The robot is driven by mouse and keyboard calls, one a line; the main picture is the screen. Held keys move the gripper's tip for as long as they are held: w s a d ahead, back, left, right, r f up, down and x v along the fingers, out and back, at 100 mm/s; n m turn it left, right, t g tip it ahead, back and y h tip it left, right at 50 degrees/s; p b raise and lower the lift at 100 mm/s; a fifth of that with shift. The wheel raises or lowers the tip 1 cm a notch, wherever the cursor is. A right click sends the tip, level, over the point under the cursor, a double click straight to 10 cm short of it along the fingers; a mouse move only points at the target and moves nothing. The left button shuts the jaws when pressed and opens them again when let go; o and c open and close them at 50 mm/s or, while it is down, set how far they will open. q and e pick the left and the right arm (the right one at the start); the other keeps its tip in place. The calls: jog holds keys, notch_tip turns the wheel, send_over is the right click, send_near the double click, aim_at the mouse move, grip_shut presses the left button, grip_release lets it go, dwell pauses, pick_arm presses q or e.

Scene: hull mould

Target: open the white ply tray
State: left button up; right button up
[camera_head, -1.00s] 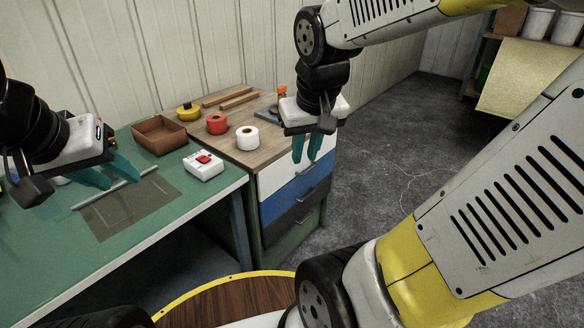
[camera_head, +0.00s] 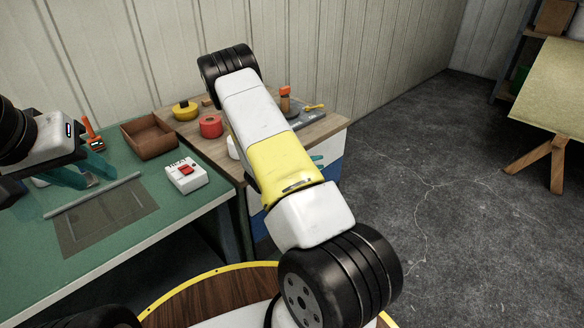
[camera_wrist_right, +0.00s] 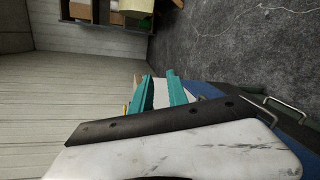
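The white ply tray (camera_head: 334,149) is the top drawer of the cabinet, above a blue drawer. My forearm hides most of its front in the head view. My right gripper (camera_wrist_right: 162,92) shows its two teal fingers apart in the wrist view, with a white surface between and beyond them. In the head view only a bit of teal finger shows beside the white front. The white tray's handle is not clearly visible, and I see no clear gap at the drawer. My left gripper (camera_head: 83,172) is open and empty above the green bench.
On the green bench (camera_head: 90,255) are a grey bar (camera_head: 95,194), a dark mat (camera_head: 105,218), a brown tray (camera_head: 152,137) and a white box with a red switch (camera_head: 186,175). Tape rolls, including a red one (camera_head: 210,126), sit on the cabinet top. The floor (camera_head: 430,190) to the right is clear.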

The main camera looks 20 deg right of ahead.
jog(key=w+a+f+n+t+y, duration=0.25)
jog(key=f+n+t, duration=0.35)
jog(key=f, duration=0.8)
jog(key=x, duration=0.5)
jog(key=a+x, duration=0.1)
jog(key=x, duration=0.1)
jog(key=shift+w+d+f, duration=0.3)
jog(key=shift+w+f, duration=0.05)
jog(key=shift+w, duration=0.3)
grip_shut()
